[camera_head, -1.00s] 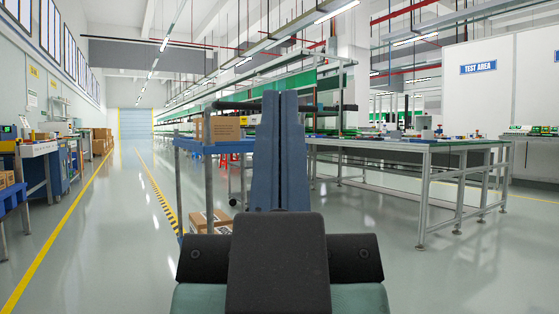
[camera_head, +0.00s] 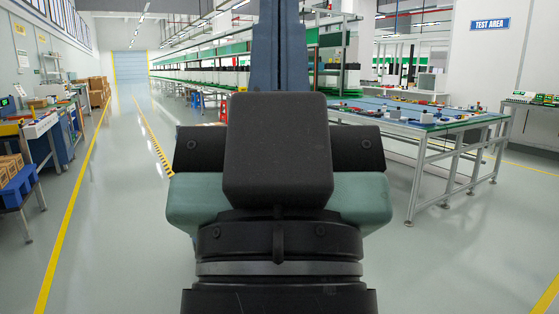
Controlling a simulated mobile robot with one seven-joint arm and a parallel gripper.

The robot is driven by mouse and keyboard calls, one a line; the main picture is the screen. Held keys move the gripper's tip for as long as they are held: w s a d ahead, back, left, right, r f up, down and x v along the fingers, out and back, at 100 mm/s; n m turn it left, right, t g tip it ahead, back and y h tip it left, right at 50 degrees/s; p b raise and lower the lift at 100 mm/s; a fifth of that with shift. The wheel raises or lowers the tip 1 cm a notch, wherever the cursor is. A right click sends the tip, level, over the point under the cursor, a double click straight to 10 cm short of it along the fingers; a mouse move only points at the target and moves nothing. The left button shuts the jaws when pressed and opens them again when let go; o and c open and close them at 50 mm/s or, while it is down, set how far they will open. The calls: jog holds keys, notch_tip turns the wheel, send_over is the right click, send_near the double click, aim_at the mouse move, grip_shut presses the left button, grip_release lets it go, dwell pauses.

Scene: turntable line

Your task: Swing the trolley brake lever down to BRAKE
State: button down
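My gripper (camera_head: 278,45) is at top centre, with its two blue-grey fingers side by side and a thin seam between them. It looks shut and nothing shows in it; the fingertips run past the top edge. Its dark and teal body fills the middle of the view and hides what is behind it. No trolley, brake lever or BRAKE marking can be made out.
A blue-topped workbench (camera_head: 425,122) with parts on it stands at the right. A blue bin (camera_head: 20,185) with cartons stands on a stand at the left. The floor between the yellow line (camera_head: 72,215) and my arm is clear.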

notch_tip(320, 180, up, 35)
jog(key=p, duration=3.2)
jog(key=shift+f, duration=0.2)
